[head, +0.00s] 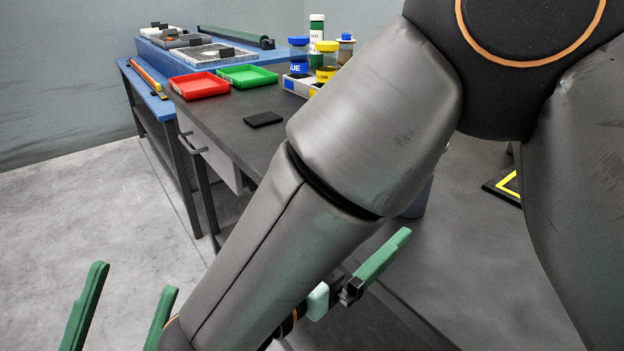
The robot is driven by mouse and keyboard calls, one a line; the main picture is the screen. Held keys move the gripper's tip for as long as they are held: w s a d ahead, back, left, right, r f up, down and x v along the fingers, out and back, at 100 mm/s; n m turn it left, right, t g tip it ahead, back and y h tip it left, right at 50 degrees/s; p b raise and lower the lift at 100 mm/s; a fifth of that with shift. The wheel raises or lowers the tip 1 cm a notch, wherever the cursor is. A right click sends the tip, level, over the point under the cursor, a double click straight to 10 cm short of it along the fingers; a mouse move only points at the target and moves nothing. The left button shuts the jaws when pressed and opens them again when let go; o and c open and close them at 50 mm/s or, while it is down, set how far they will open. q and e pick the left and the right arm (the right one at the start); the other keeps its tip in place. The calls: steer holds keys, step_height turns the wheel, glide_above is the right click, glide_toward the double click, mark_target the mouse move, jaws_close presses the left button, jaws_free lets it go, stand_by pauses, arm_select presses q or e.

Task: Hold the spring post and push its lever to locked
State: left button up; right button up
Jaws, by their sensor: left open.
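I cannot make out the spring post or its lever in the head view; a large grey arm link of mine hides much of the middle. My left gripper (122,310) shows at the bottom left as two long green fingers, wide apart with nothing between them, over the grey floor. Its base is out of frame. A green finger on a black mount, seemingly of my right gripper (380,262), shows behind the arm at the bottom centre.
A dark workbench (222,124) holds a red tray (200,86), a green tray (247,76), a black pad (263,119) and a rack of colour-lidded jars (326,62). A blue bench (150,93) stands behind. A yellow-marked black mat (509,186) lies right. The floor at left is clear.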

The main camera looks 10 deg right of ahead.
arm_select(q)
steer(key=w+d+m+g+h, duration=0.2)
steer(key=w+d+m+g, duration=0.1)
steer(key=m+g, duration=0.3)
steer(key=w+d+r+m+g+h, duration=0.1)
steer(key=w+d+m+g+h, duration=0.1)
steer(key=m+g, duration=0.4)
steer(key=w+d+m+g+h, duration=0.3)
steer(key=d+m+g, duration=0.2)
steer(key=g, duration=0.3)
steer(key=shift+w+r+m+h, duration=0.3)
steer(key=shift+m, duration=0.1)
steer(key=shift+c, duration=1.2)
steer(key=w+d+r+m+y, duration=0.3)
steer(key=w+d+m+y, duration=0.2)
steer(key=m, duration=0.4)
steer(key=shift+d+r+g+y, duration=0.4)
steer(key=shift+d+y, duration=0.3)
steer(key=shift+y, duration=0.3)
